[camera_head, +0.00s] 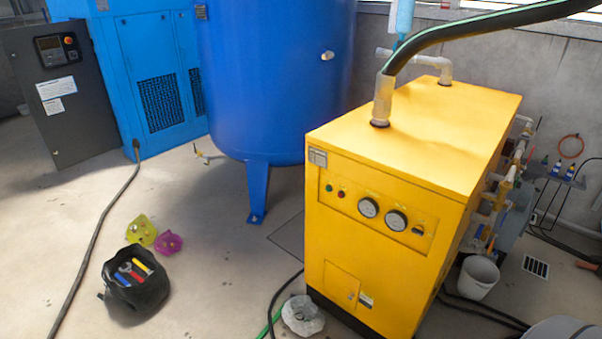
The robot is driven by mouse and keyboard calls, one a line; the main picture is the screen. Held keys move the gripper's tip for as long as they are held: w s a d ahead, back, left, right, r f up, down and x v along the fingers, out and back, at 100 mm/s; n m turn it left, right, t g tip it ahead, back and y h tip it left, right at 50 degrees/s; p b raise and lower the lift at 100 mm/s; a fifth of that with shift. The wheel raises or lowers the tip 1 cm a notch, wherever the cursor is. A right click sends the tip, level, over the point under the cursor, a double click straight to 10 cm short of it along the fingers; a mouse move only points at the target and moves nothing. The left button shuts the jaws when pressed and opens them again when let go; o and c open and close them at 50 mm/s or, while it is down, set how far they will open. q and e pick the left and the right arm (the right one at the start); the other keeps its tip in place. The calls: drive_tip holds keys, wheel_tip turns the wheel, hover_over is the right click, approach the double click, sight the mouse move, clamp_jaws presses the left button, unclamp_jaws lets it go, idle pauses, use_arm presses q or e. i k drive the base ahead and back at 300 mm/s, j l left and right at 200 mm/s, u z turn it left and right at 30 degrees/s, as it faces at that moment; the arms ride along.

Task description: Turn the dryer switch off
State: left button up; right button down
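The yellow dryer (410,150) stands right of centre, its front panel facing me. On the panel are a green button or lamp (329,187), a red one (341,193) and two round gauges, the left gauge (368,207) and the right gauge (396,220). A small dark switch (418,230) sits at the panel's right end. Its position is too small to tell. Neither of my grippers is in view, and nothing covers the panel.
A blue tank (275,75) stands behind the dryer, and a blue cabinet (150,70) at the left. A black tool bag (136,285) lies on the floor at left. A white bucket (478,277) and black hoses are right of the dryer. Floor left of the dryer is mostly clear.

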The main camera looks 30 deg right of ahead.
sight(419, 230)
drive_tip(key=z, duration=1.7)
drive_tip(key=i+j, duration=0.2)
drive_tip(key=i, duration=0.15)
